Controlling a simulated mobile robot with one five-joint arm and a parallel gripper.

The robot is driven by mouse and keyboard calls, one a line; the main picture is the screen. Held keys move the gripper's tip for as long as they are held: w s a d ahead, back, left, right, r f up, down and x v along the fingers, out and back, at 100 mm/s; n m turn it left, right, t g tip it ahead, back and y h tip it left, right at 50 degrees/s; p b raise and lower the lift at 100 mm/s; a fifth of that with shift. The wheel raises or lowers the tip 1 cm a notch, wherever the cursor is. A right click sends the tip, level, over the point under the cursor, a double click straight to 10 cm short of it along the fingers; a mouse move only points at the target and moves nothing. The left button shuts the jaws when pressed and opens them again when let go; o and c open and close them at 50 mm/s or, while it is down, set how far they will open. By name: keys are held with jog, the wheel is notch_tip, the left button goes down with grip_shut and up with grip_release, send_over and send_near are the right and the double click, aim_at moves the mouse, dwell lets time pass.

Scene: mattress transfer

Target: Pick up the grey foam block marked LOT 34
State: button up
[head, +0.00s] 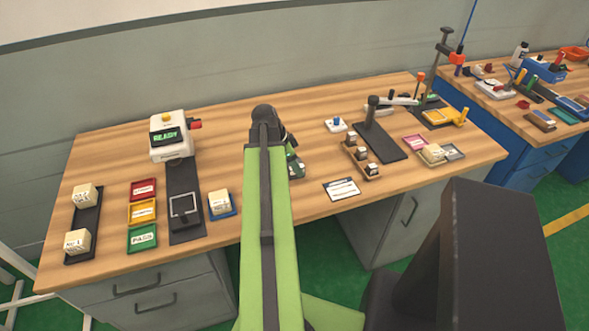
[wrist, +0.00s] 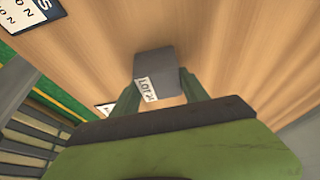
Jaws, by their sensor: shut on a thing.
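The grey foam block (wrist: 156,64) shows in the wrist view, with a white label reading LOT and a number I cannot read fully. My gripper (wrist: 160,88) is shut on it, one green finger at each side of the block. Wood tabletop lies beyond the block; I cannot tell whether the block touches it. In the head view my green arm covers most of my gripper (head: 294,166), and I cannot make out the block there.
The wooden bench (head: 270,205) holds a white READY device (head: 170,135), three coloured trays (head: 142,211), pale blocks at left, a printed card (head: 341,190) and a small block rack (head: 361,160). A dark stand (head: 378,135) stands right of my gripper. A blue bench (head: 535,145) is farther right.

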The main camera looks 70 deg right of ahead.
aim_at(300, 162)
jog(key=shift+r+p, duration=2.35)
jog(key=s+d+r+p, duration=0.2)
jog(key=s+r+p, duration=0.4)
jog(key=s, duration=0.5)
jog(key=shift+s+d+r, duration=0.15)
jog(key=shift+s, duration=0.1)
